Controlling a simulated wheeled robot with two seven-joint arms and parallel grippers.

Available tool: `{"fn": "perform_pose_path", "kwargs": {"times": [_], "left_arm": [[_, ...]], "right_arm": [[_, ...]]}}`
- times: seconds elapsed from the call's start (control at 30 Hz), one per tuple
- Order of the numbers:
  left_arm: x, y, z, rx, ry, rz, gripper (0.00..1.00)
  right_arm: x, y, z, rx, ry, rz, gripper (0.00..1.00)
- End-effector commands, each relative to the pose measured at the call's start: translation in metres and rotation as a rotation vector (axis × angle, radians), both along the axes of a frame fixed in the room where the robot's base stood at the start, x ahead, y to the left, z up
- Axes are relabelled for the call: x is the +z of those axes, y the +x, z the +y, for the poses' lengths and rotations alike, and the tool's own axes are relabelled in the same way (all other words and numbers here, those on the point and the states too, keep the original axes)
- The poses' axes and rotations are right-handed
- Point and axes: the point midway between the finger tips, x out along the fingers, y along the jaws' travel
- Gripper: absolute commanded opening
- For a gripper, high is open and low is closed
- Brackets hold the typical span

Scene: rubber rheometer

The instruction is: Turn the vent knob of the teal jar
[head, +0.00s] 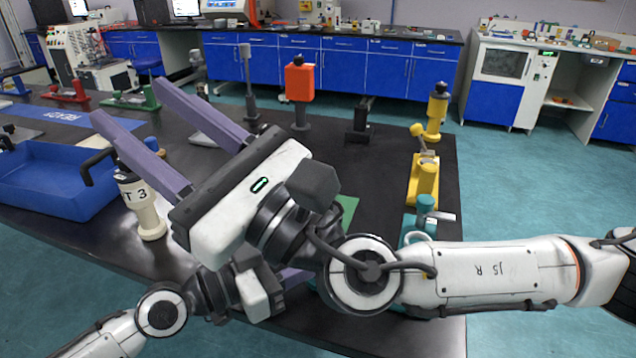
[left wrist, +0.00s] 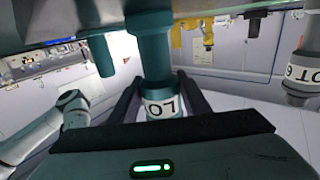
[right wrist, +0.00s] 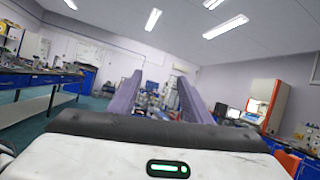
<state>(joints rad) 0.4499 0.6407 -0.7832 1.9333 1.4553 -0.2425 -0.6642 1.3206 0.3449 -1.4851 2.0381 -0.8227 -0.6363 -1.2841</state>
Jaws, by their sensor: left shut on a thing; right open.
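The teal jar (left wrist: 155,55) shows upside down in the left wrist view, with a white band lettered "LO". My left gripper (left wrist: 160,88) is shut on it, with one dark finger on each side of the banded part. In the head view my right arm hides most of this hold, and the jar's vent knob cannot be made out. My right gripper (head: 138,103) is open and empty, raised over the table's left half with its purple fingers pointing up and left. Its fingers (right wrist: 160,85) have only the room behind them in the right wrist view.
A cream jar marked "T 3" (head: 148,215) stands near the blue bin (head: 50,182). A teal fixture (head: 424,210) and a yellow one (head: 424,182) stand along the table's right edge. Behind are an orange-topped post (head: 299,82) and a yellow post (head: 436,110).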

Motion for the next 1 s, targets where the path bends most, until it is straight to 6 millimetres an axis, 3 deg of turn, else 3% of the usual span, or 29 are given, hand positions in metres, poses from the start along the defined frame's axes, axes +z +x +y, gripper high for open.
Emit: {"fn": "perform_pose_path", "kwargs": {"times": [0.17, 0.33, 0.6, 0.83, 1.0], "left_arm": [[0.0, 0.0, 0.0, 0.0, 0.0, 0.0, 0.17], [0.0, 0.0, 0.0, 0.0, 0.0, 0.0, 0.17], [0.0, 0.0, 0.0, 0.0, 0.0, 0.0, 0.17], [0.0, 0.0, 0.0, 0.0, 0.0, 0.0, 0.17], [0.0, 0.0, 0.0, 0.0, 0.0, 0.0, 0.17]], "right_arm": [[-0.027, 0.012, -0.037, -0.224, 0.069, 0.116, 0.45], [-0.069, 0.019, -0.082, -0.463, 0.058, 0.244, 0.45], [-0.135, 0.01, -0.15, -0.772, -0.066, 0.411, 0.45], [-0.157, 0.004, -0.176, -0.875, -0.132, 0.461, 0.45], [-0.158, 0.021, -0.175, -0.885, -0.135, 0.461, 0.45]]}}
